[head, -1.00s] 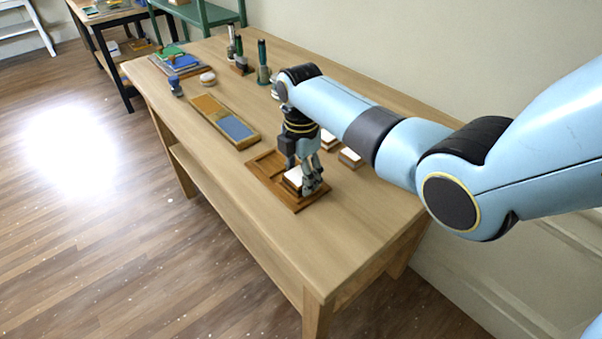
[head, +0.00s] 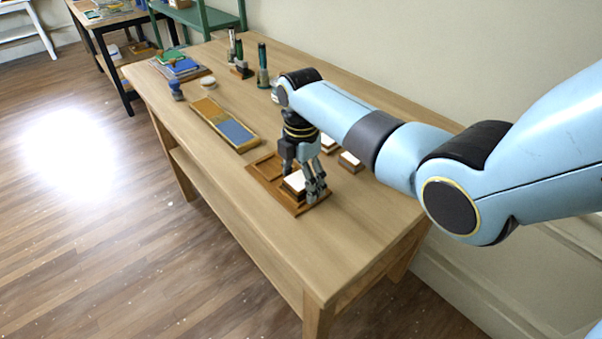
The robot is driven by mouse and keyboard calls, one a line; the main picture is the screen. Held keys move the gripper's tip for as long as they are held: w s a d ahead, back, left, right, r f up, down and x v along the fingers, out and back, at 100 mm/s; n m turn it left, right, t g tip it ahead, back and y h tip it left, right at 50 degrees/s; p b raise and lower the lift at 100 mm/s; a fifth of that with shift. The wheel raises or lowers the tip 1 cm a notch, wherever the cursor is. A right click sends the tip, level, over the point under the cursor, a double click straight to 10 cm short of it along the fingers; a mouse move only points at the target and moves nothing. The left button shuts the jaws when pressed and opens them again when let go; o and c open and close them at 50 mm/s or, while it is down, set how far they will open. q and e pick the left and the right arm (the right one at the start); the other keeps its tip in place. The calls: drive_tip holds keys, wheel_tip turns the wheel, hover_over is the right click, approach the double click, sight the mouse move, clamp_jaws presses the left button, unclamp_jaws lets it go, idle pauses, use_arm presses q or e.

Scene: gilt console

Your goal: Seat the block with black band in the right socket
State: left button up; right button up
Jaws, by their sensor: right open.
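The wooden socket board (head: 262,170) lies on the table, with an empty recess in its far left part. A white-topped block (head: 294,183) is at the board's near right end, between the fingers of my right gripper (head: 304,186). The gripper points down and is open around the block. The fingers hide part of the block, so I cannot make out a black band or tell if it sits fully in the socket. My left gripper is not in view.
Two more white-topped blocks stand right of the board, one nearer (head: 351,161) and one partly behind my gripper (head: 328,143). A tray with orange and blue panels (head: 256,145) lies beyond the board. Stamps (head: 263,66) stand farther back. The near table end is clear.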

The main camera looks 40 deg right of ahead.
wheel_tip(320, 180, up, 12)
idle(0.4)
drive_tip(key=shift+f, duration=0.1)
idle(0.4)
